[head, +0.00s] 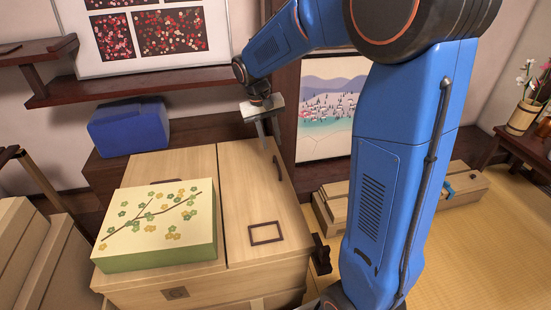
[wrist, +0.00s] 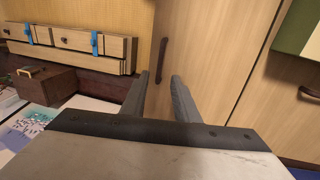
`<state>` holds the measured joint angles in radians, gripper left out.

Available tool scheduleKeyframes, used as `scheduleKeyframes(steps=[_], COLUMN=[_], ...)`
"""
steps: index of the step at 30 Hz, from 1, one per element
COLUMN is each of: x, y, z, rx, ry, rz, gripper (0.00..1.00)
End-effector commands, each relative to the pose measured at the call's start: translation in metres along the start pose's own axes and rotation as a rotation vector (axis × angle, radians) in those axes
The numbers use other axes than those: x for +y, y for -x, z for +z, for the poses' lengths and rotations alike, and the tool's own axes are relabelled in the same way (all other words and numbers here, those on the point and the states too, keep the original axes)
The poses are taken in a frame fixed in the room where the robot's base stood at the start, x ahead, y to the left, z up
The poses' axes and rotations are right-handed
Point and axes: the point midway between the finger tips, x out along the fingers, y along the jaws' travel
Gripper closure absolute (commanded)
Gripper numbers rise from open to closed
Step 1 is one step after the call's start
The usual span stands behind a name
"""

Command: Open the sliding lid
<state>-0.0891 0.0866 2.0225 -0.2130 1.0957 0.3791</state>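A pale wooden chest stands in the middle of the head view. The right panel of its top (head: 240,190) carries a dark bar handle (head: 277,173) and, nearer me, a dark rectangular frame (head: 250,240). I cannot tell whether this panel is the sliding lid. My gripper (head: 264,143) hangs above the far part of this panel, fingers downward, apart from the handle. In the wrist view my gripper (wrist: 160,78) is open and empty, and the dark handle (wrist: 162,58) shows just beyond the fingertips.
A green box with a flowered top (head: 155,225) sits on the chest's left panel. A blue bundle (head: 128,127) lies behind it. Another dark handle (wrist: 311,92) shows at right in the wrist view. Wooden boxes (head: 440,198) lie on the tatami at right.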

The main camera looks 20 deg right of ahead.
Motion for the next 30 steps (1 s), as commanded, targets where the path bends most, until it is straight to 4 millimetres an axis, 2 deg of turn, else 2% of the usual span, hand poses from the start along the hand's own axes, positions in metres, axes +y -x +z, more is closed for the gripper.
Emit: scheduleKeyframes(steps=[1,9,15,21,28,29,30], x=[0.000,0.000,0.000,0.000,0.000,0.000,0.000], y=[-0.011,-0.056,-0.079,-0.087,-0.088,-0.088,-0.088], z=[0.001,0.001,0.000,0.000,0.000,0.000,0.000], rx=[-0.004,-0.004,-0.002,0.000,0.000,0.000,0.000], ry=[0.000,0.001,0.001,0.001,0.001,0.001,0.001], rz=[0.001,0.001,0.000,0.000,0.000,0.000,0.000], gripper=[0.72,0.72,0.72,0.72,0.72,0.74,0.84])
